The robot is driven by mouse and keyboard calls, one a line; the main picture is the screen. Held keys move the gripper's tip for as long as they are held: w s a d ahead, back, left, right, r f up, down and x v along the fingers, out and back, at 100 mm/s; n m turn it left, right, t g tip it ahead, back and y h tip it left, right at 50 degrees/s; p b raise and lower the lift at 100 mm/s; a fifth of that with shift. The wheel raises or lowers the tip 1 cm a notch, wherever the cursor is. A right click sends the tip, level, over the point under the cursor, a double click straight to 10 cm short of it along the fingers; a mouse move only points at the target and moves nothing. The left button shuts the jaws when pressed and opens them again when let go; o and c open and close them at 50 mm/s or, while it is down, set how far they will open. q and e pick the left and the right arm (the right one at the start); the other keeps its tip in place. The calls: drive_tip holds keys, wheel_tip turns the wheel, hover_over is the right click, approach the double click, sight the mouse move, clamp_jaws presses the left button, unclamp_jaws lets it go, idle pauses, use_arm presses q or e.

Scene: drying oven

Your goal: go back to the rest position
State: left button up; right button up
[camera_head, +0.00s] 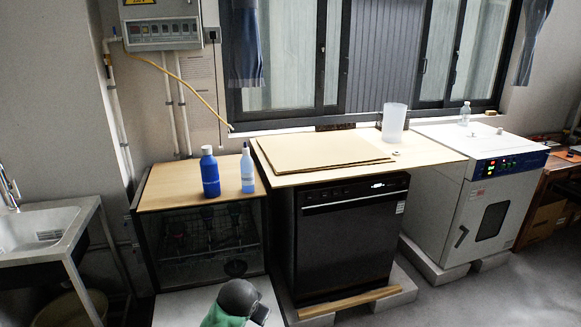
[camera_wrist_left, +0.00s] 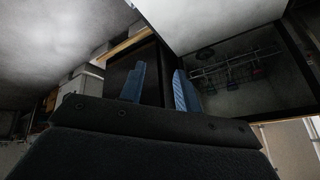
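The drying oven (camera_head: 487,210) is the white cabinet at the right of the head view, with a blue-edged control panel, lit digits and a small window in its closed door. My left gripper (camera_wrist_left: 159,88) shows only in the left wrist view. Its two blue fingertips are apart, with nothing visible between them. Its body fills the bottom of that view. It touches nothing that I can see. My right gripper is in neither view.
A dark dishwasher-like appliance (camera_head: 345,240) stands under a wooden top (camera_head: 440,152) with a cardboard sheet (camera_head: 320,150) and a clear cylinder (camera_head: 394,122). Two blue bottles stand on a lower cabinet (camera_head: 165,190). A sink (camera_head: 55,232) is at left. Grey floor (camera_head: 490,300) is open at lower right.

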use_arm(q)
drive_tip(key=s+a+f+n, duration=0.1)
drive_tip(key=s+a, duration=0.1)
drive_tip(key=s, duration=0.7)
drive_tip(key=s+a+f+n, duration=0.2)
drive_tip(key=s+a, duration=0.1)
drive_tip(key=s, duration=0.6)
drive_tip(key=s+f+g, duration=0.2)
drive_tip(key=s+f, duration=0.3)
drive_tip(key=s, duration=0.4)
drive_tip(key=s+f+g, duration=0.2)
drive_tip(key=s+f, duration=0.3)
drive_tip(key=s, duration=0.5)
drive_tip(key=shift+a+f+n+g, duration=0.35)
drive_tip(key=shift+n+g, duration=0.05)
